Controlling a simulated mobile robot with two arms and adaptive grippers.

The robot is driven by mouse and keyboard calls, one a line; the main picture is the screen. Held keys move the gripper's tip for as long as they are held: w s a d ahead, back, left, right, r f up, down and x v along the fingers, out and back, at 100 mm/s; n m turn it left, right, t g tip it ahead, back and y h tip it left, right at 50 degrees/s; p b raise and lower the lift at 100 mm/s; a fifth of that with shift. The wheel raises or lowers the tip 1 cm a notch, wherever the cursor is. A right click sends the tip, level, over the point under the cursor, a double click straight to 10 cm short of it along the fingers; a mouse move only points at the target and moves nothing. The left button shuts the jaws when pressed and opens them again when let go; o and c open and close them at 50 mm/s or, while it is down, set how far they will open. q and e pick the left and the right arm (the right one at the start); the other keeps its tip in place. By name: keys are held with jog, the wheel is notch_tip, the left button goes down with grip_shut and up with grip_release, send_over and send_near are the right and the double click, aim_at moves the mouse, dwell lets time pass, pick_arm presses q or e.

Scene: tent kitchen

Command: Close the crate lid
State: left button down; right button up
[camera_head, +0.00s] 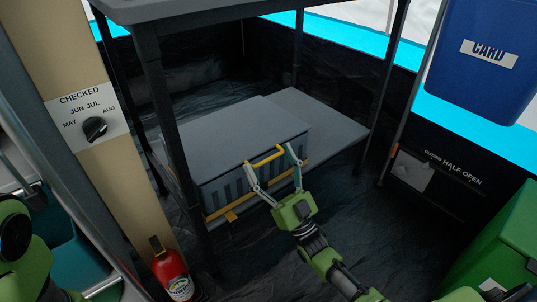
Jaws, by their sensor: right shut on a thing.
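The grey crate (226,188) sits on the low shelf of a dark-framed table. Its flat grey lid (235,135) lies over the top and looks level or nearly so; I cannot tell whether a small gap is left under it. A yellow handle (266,156) is at the lid's front edge. My right gripper (270,158) reaches in from the lower right, with one fingertip at each end of the handle, and is shut on it. My left gripper is out of view; only part of my green left arm shows at the lower left.
The table's legs (167,100) and top (190,8) frame the crate. A red bottle (171,272) stands on the floor at the lower left. A tan post with a dial (95,128) is at left. A green box (503,240) and blue card bin (485,75) are at right.

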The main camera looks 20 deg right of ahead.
jog(key=shift+w+d+f+b, duration=0.15)
jog(key=shift+f+b, duration=0.1)
jog(key=shift+f, duration=0.4)
jog(key=shift+d+f+b, duration=0.1)
jog(key=shift+f+b, duration=0.15)
jog(key=shift+f, duration=0.5)
jog(key=o, duration=1.3)
jog(key=v, duration=1.2)
jog(key=shift+a, duration=0.1)
